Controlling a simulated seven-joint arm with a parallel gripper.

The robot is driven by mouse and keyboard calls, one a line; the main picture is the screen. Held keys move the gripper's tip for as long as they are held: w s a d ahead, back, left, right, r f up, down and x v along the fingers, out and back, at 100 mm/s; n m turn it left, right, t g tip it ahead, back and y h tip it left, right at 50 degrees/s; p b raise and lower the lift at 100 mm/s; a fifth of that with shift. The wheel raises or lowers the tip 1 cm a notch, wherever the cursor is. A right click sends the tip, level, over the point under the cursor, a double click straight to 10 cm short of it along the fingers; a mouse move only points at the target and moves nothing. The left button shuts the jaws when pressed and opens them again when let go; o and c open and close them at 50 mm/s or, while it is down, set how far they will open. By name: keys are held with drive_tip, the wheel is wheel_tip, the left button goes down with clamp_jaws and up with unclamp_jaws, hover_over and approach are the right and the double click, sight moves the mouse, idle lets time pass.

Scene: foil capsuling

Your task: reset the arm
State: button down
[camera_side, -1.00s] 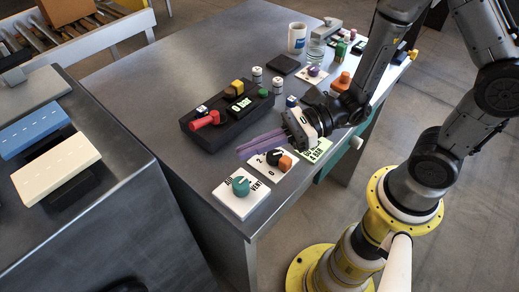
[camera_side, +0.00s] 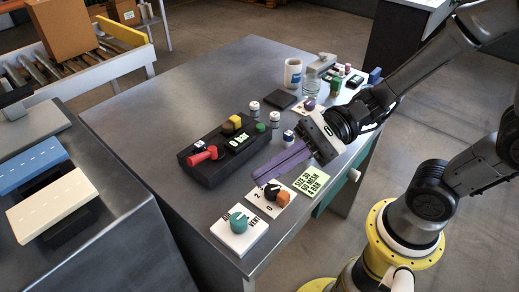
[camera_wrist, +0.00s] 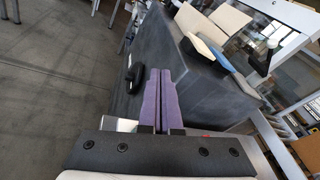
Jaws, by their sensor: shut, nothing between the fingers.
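My gripper (camera_side: 284,164) has long purple fingers, shut together with nothing between them. In the side view it hangs above the grey metal table (camera_side: 190,100), over the area between the black control box and the knob plates. The fingers point left and slightly down. In the wrist view the purple fingers (camera_wrist: 161,98) lie side by side, aimed toward the neighbouring dark bench.
A black control box (camera_side: 207,172) with a red handle (camera_side: 200,157) is left of my fingers. Two knob plates (camera_side: 239,232) (camera_side: 270,206) and a green note (camera_side: 312,184) lie near the front edge. A mug (camera_side: 293,72) and glass (camera_side: 311,88) stand behind. The table's left part is clear.

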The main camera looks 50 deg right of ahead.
drive_tip(key=s+d+f+n+g+h, duration=0.1)
drive_tip(key=s+d+n+g+h, duration=0.2)
drive_tip(key=s+d+n+h, duration=0.6)
drive_tip(key=w+d+n+t+h, duration=0.3)
drive_tip(key=d+n+h, duration=0.3)
drive_tip(key=d, duration=0.6)
drive_tip(key=shift+d+r+n+t+h, duration=0.3)
drive_tip(key=shift+n+t, duration=0.1)
drive_tip(key=shift+t, duration=0.3)
